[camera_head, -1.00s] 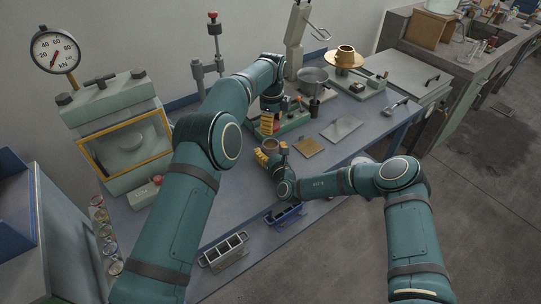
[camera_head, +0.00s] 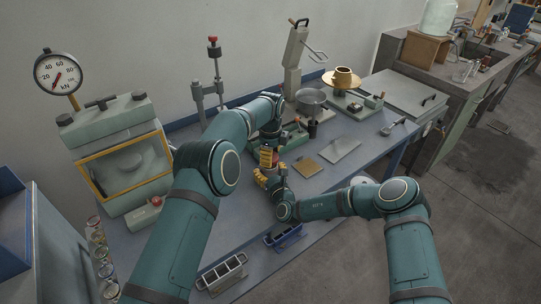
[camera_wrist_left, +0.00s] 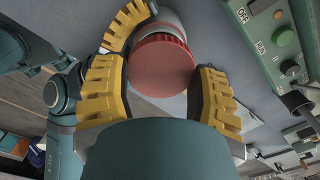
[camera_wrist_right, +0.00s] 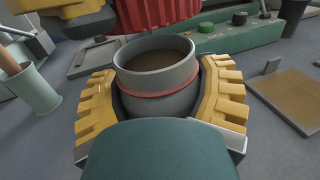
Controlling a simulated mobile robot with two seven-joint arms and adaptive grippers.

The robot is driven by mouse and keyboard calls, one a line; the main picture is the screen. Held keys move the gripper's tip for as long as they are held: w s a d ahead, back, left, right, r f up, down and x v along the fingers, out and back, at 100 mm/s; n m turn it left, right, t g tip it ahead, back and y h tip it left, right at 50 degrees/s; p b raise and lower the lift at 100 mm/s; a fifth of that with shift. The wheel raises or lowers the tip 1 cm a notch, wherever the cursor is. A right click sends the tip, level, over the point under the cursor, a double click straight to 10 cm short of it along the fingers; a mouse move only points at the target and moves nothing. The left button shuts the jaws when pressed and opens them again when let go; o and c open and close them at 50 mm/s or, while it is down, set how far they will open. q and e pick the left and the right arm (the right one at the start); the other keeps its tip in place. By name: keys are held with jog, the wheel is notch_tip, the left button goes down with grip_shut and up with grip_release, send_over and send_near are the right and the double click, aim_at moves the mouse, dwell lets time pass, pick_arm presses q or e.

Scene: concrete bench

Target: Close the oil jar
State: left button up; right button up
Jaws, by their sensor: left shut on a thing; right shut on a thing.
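The oil jar (camera_wrist_right: 160,98) is a round grey pot with a red ring below its rim and brown content, its mouth uncovered in the right wrist view. My right gripper (camera_wrist_right: 160,105) is shut around its sides; it also shows in the head view (camera_head: 266,179). The red ribbed lid (camera_wrist_left: 162,65) is held between the yellow fingers of my left gripper (camera_wrist_left: 160,85). The lid (camera_wrist_right: 155,14) is above the jar's mouth in the right wrist view, apart from the rim. In the head view my left gripper (camera_head: 267,158) is just above the right one and mostly hides the jar.
A green device with buttons (camera_wrist_right: 240,35) is close behind the jar. Flat plates (camera_head: 308,166) lie to the right, a pot (camera_head: 311,100) farther back. Wire-like racks (camera_head: 221,272) stand at the bench's front. A glass-fronted press (camera_head: 125,165) is at the left.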

pick_arm(q)
jog(key=shift+f, duration=0.9)
jog(key=shift+f, duration=0.55)
pick_arm(e)
grip_shut()
pick_arm(q)
jog(key=m, duration=0.9)
jog(key=shift+s+a, duration=0.1)
jog(key=m, duration=0.3)
jog(key=shift+m, duration=0.3)
jog(key=m, duration=0.3)
jog(key=shift+a+m, duration=0.15)
jog(key=shift+m, duration=0.25)
